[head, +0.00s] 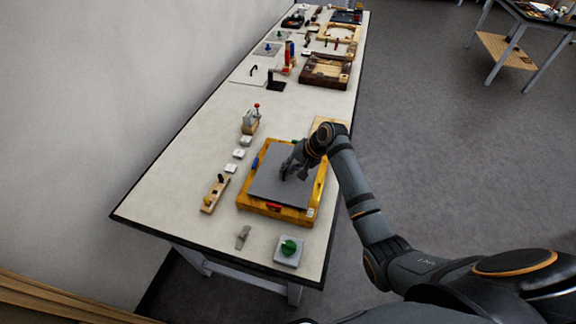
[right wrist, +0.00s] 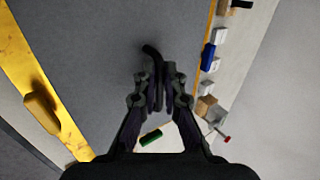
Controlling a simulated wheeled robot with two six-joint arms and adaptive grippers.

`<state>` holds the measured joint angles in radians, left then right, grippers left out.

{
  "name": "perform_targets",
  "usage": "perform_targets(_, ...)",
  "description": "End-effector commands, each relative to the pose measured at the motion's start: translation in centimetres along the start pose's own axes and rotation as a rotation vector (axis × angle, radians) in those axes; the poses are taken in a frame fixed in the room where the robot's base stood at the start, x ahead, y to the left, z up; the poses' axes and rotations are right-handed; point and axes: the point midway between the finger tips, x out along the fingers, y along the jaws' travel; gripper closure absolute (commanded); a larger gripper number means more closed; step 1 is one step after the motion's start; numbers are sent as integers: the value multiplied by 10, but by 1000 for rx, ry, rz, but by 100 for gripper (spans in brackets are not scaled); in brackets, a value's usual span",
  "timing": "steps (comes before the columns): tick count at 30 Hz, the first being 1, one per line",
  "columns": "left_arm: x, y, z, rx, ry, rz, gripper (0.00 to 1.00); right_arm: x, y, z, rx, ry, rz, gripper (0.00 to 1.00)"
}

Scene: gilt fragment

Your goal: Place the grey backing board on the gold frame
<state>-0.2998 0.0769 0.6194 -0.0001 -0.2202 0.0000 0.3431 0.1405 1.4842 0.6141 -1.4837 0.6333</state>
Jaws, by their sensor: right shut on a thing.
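The grey backing board (head: 279,188) lies over the opening of the gold frame (head: 268,211), at the near part of the bench. The frame's gold rim shows on the left, front and right of the board. I cannot tell whether the board rests fully down in the frame. My right gripper (head: 287,174) is over the board's far half. In the right wrist view the gripper (right wrist: 160,88) is shut on the board's black handle (right wrist: 152,51), and the grey board (right wrist: 100,60) fills much of the view. My left gripper is not in view.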

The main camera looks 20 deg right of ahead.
Motion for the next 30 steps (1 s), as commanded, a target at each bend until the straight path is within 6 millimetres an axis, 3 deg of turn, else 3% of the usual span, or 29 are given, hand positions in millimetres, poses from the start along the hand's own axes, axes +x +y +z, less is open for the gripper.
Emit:
perform_targets(15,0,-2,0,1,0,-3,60,8,5,0,-1,1,-1,100)
perform_targets(16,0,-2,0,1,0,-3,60,8,5,0,-1,1,-1,88)
perform_targets(20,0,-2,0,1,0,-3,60,8,5,0,-1,1,-1,70)
perform_targets(30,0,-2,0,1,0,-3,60,5,3,-1,-1,2,-1,69)
